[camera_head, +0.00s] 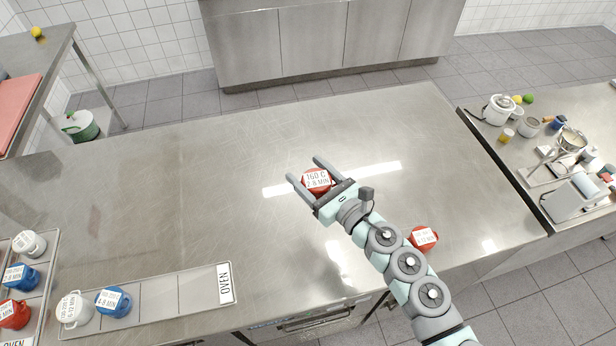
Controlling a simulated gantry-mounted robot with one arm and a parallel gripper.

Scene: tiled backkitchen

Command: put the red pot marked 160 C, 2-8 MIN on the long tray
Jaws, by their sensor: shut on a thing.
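The red pot (317,182) carries a white label reading 160 C, 2-8 MIN. My gripper (314,176) is shut on it, with one finger on each side, over the middle of the steel table. From this view I cannot tell whether the pot touches the table or hangs just above it. The long tray (196,292) lies at the front left of the table, with an OVEN card at its right end. A white pot (74,310) and a blue pot (114,301) stand in its left compartments; the compartments to their right are empty.
Another red pot (422,238) stands on the table, right of my arm. A second tray (47,262) at the left edge holds white, blue and red pots. The table between my gripper and the long tray is clear. A cluttered side counter (497,143) is at right.

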